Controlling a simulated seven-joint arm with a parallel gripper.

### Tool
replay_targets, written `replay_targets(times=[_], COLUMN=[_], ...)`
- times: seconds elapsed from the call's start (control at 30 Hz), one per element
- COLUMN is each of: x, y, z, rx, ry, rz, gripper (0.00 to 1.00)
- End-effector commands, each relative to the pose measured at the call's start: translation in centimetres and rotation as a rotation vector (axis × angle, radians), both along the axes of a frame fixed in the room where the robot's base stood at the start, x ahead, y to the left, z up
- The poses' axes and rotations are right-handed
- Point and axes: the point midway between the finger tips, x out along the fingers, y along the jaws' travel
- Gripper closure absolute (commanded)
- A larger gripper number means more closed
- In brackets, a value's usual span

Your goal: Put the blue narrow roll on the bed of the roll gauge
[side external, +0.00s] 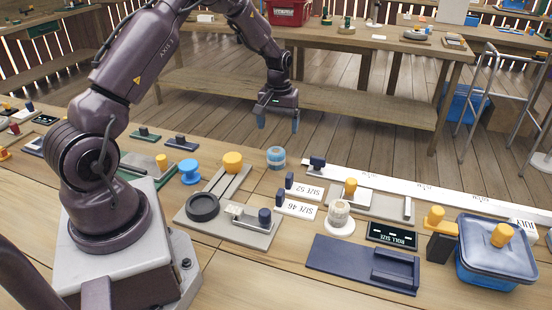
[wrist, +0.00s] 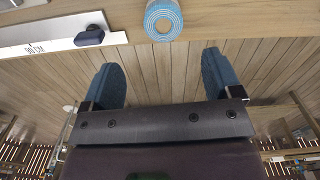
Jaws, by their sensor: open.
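The blue narrow roll (side external: 276,157), banded with a paler stripe, stands on the wooden table near its back edge. It also shows end-on at the top of the wrist view (wrist: 163,20), with a pale core. My gripper (side external: 278,122) is open and empty above the roll, with clear air between; its two blue fingers also show in the wrist view (wrist: 160,82). The roll gauge seems to be the grey plate (side external: 376,204) with an orange-knobbed slide and an upright stop, behind the ROLL SIZE display (side external: 392,236); I cannot confirm this. No roll shows on its bed.
A long white ruler strip (side external: 440,195) runs along the back edge. SIZE 52 (side external: 304,189) and SIZE 46 (side external: 297,208) cards, a pale roll on a white stand (side external: 339,226), a navy plate (side external: 335,257) and a blue lidded bin (side external: 497,250) crowd the right side.

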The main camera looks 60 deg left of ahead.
Motion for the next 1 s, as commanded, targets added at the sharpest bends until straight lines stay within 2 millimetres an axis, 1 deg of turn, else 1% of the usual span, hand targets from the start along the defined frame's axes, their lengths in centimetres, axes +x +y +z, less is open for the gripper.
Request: replay_targets(times=[0.03, 0.2, 0.3, 0.47, 0.7, 0.8, 1.0], x=[-0.1, -0.1, -0.1, -0.2, -0.6, -0.6, -0.6], y=[0.0, 0.0, 0.0, 0.0, 0.0, 0.1, 0.1], z=[-1.2, -4.2, -5.2, -6.2, -9.7, -10.6, -10.8], rx=[-0.003, -0.002, -0.002, -0.002, -0.002, -0.001, -0.001], ry=[0.005, 0.004, 0.003, 0.003, 0.003, 0.002, 0.001], rz=[0.0, -0.001, -0.001, -0.001, -0.003, -0.003, -0.003], gripper=[0.16, 0.16, 0.16, 0.16, 0.16, 0.16, 0.16])
